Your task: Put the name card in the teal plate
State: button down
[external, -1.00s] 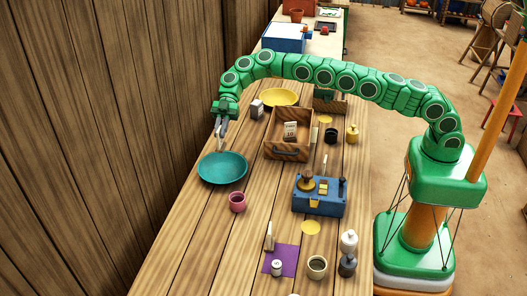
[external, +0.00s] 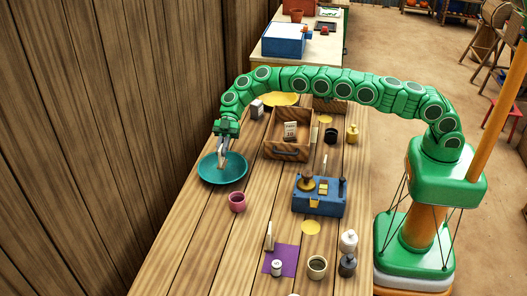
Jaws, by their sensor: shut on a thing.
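The teal plate (external: 208,177) lies on the wooden table near the wall, left of the middle. My gripper (external: 221,158) points down over the back right part of the plate. It is shut on a small pale piece, which seems to be the name card. The fingers hide much of it, and its face cannot be read. Its lower end is low over the plate; I cannot tell whether it touches.
A pink cup (external: 237,202) stands just in front of the plate. A wooden tray (external: 270,148) with a card marked 10 is to the right. A yellow plate (external: 283,98) and a small box (external: 257,109) are behind. A blue device (external: 322,207) stands further right.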

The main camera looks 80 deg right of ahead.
jog(key=shift+f, duration=1.2)
jog(key=c, duration=1.1)
grip_release()
jog(key=shift+r, duration=3.5)
